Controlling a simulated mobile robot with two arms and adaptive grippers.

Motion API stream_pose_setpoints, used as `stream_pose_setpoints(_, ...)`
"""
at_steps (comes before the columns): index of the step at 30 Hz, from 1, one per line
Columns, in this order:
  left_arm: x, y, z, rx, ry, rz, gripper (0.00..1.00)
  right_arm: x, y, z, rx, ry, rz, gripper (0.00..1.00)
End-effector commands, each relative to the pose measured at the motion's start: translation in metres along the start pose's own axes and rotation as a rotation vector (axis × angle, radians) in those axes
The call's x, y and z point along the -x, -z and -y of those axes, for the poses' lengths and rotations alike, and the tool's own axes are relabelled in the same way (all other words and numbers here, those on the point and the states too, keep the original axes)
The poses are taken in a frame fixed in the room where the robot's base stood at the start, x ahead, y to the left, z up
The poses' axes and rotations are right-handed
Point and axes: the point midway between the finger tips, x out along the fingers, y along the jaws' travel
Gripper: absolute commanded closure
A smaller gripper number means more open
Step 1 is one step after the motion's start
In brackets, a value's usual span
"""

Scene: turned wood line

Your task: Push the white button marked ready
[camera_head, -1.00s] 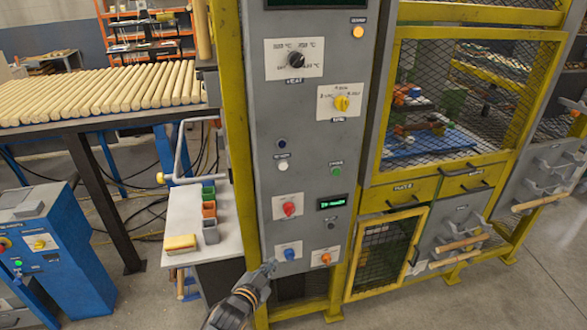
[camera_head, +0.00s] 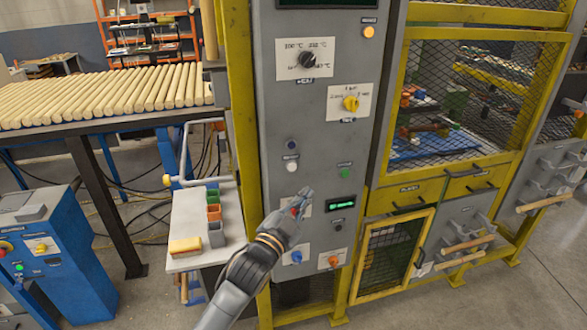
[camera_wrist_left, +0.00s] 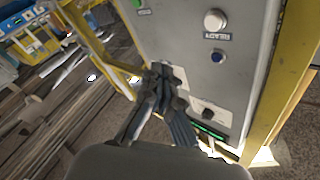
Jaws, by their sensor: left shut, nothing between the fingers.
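The white button (camera_head: 291,166) sits on the grey control panel (camera_head: 318,130), below a dark blue button (camera_head: 291,145). In the left wrist view the white button (camera_wrist_left: 215,20) shows large at the top, with a label reading READY (camera_wrist_left: 217,36) beside it. My left gripper (camera_head: 304,196) is shut and empty, in front of the panel. In the head view its fingertips appear a little below and right of the white button, over the red knob, which they partly hide. In the left wrist view the shut fingers (camera_wrist_left: 166,76) are apart from the white button. My right gripper is out of view.
A green button (camera_head: 345,172) and a lit green display (camera_head: 341,204) are right of the gripper. Blue (camera_head: 291,257) and orange (camera_head: 333,260) knobs are lower. A yellow post (camera_head: 236,100) edges the panel's left side; a side table with small bins (camera_head: 214,212) stands beside it.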

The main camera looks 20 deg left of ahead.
Motion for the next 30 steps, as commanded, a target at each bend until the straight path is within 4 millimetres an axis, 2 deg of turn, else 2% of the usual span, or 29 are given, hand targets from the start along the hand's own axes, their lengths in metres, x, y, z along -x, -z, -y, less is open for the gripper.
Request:
stream_pose_setpoints(7,-0.008,-0.008,0.005,-0.001,0.0,0.0,1.0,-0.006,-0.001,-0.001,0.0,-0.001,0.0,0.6)
stream_pose_setpoints(18,-0.044,-0.035,0.031,-0.002,0.001,0.001,1.0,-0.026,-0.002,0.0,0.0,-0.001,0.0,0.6)
stream_pose_setpoints(24,-0.057,-0.043,0.041,0.0,0.0,0.001,1.0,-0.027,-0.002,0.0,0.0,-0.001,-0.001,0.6)
stream_pose_setpoints(30,-0.061,-0.046,0.044,0.001,-0.001,0.001,1.0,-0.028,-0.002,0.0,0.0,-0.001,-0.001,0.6)
